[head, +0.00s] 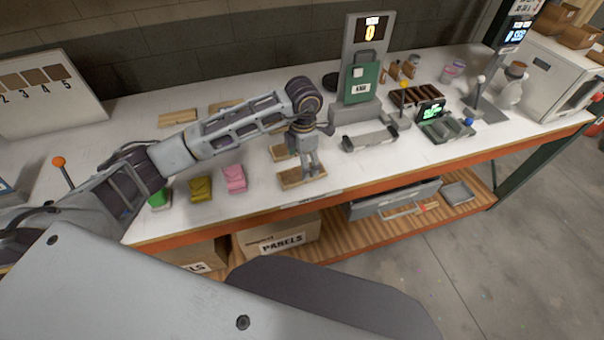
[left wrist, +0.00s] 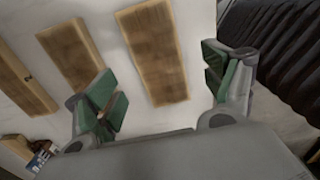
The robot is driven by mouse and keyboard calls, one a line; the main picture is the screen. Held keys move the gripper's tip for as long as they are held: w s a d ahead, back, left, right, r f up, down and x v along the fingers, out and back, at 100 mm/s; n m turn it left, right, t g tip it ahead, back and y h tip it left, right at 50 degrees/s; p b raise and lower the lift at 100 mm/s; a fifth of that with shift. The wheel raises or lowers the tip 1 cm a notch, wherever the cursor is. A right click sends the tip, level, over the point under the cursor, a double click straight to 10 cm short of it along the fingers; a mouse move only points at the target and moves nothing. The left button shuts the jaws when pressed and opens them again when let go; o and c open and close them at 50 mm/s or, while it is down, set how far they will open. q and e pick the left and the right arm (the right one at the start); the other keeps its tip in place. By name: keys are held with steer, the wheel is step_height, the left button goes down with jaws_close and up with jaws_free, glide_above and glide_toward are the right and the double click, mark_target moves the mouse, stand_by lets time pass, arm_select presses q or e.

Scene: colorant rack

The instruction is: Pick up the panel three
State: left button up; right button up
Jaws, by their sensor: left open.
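Several bare wooden panels lie flat on the white bench top. One panel (head: 303,177) is near the front edge, and another (head: 283,151) lies just behind it. Two more lie farther back, a left one (head: 178,117) and one (head: 222,106) partly behind my arm. No numbers are readable on them, so I cannot tell which is panel three. My left gripper (head: 312,172) is open and points down over the front panel. In the left wrist view a panel (left wrist: 155,52) lies between the spread green-padded fingers (left wrist: 165,92), apart from both; two more panels (left wrist: 72,55) (left wrist: 25,85) lie to its left.
A numbered sample board (head: 40,92) stands at the back left. Yellow (head: 201,189) and pink (head: 234,178) packets lie left of the gripper.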

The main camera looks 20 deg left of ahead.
arm_select(q)
steer(key=shift+a+f+p, duration=0.1)
steer(key=shift+f+p, duration=0.2)
steer(key=shift+f, duration=1.95)
steer(key=shift+c, duration=0.3)
steer(key=c, duration=1.1)
steer(key=shift+r, duration=0.1)
step_height(320, 180, up, 8)
steer(key=shift+r+b, duration=0.1)
steer(key=shift+b, duration=0.4)
steer(key=shift+r, duration=0.85)
